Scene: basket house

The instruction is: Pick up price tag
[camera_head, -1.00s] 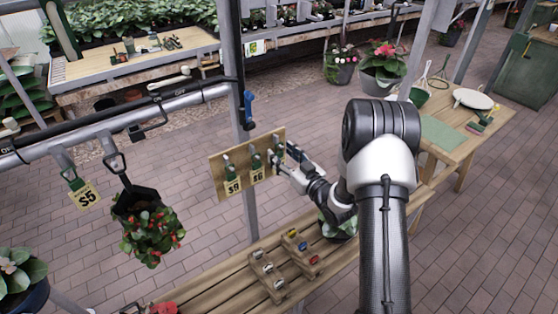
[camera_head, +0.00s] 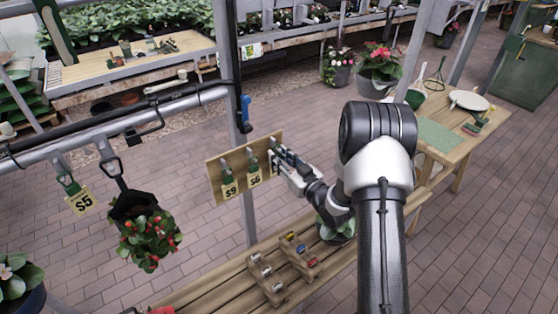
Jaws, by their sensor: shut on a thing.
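A wooden board (camera_head: 212,176) is fixed by the grey post and carries price tags on hooks. The $9 tag (camera_head: 230,188) hangs at its left and the $6 tag (camera_head: 254,178) hangs in the middle. My gripper (camera_head: 276,162) is at the board's right side, just right of the $6 tag. It is shut on a price tag there, which my fingers mostly hide. A $5 tag (camera_head: 80,202) hangs from the pipe rail at the left, away from my gripper.
A hanging pot with red flowers (camera_head: 147,232) is at the left. A wooden bench (camera_head: 215,285) with small wooden racks (camera_head: 298,256) stands below the board. A potted plant (camera_head: 337,228) is under my arm. A table (camera_head: 455,150) stands at the right.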

